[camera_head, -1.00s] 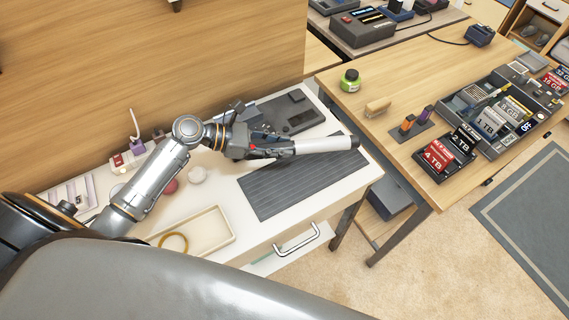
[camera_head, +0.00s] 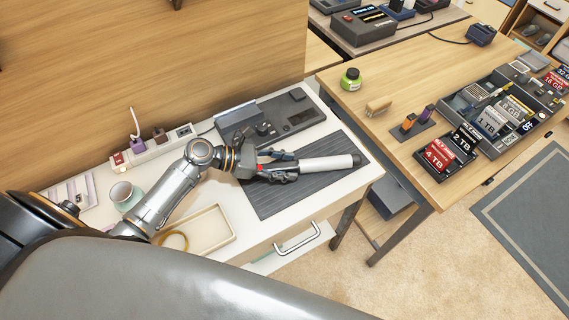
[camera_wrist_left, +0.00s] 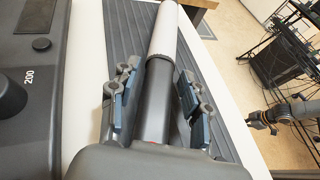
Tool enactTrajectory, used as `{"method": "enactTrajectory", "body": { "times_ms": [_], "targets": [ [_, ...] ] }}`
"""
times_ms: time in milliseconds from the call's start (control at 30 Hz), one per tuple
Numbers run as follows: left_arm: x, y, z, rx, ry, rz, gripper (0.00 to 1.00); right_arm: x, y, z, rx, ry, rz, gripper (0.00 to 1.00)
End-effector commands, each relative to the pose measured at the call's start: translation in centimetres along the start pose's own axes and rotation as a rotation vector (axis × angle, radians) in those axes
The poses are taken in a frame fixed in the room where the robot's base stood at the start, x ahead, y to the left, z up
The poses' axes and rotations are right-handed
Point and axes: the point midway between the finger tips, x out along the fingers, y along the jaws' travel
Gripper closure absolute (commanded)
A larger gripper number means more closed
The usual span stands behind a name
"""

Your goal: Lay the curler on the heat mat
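The curler (camera_head: 325,163), with a pale barrel, a dark tip and a dark handle, lies along the dark ribbed heat mat (camera_head: 285,203) in the head view. Its pale barrel (camera_wrist_left: 165,35) points away in the left wrist view. My left gripper (camera_head: 282,168) is low over the mat, around the handle. In the left wrist view its fingers (camera_wrist_left: 160,88) stand apart on both sides of the handle, with gaps showing. Part of what looks like my right arm and gripper (camera_wrist_left: 283,115) shows small at the right of the left wrist view.
A dark control station (camera_head: 290,115) stands behind the mat. A shallow tray (camera_head: 208,232) with a yellowish ring, a cup (camera_head: 124,194) and a power strip (camera_head: 150,150) are to the left. The wooden desk (camera_head: 400,85) to the right holds a green jar (camera_head: 351,78).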

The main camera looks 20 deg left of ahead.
Motion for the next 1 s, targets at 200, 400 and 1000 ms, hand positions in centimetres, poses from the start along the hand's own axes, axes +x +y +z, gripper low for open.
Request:
{"method": "enactTrajectory", "body": {
  "times_ms": [200, 400, 1000],
  "targets": [
    [0.0, 0.0, 0.0, 0.0, 0.0, 0.0, 0.48, 0.0, 0.0, 0.0, 0.001, -0.001, 0.001, 1.0],
    [-0.9, 0.0, -0.1, -0.001, 0.002, 0.001, 0.48, 0.0, 0.0, 0.1, 0.001, -0.001, 0.0, 1.0],
    [-11.4, 0.0, 0.0, 0.0, 0.001, -0.001, 0.48, 0.4, -0.1, 0.1, 0.001, 0.0, -0.002, 1.0]
  ]
}}
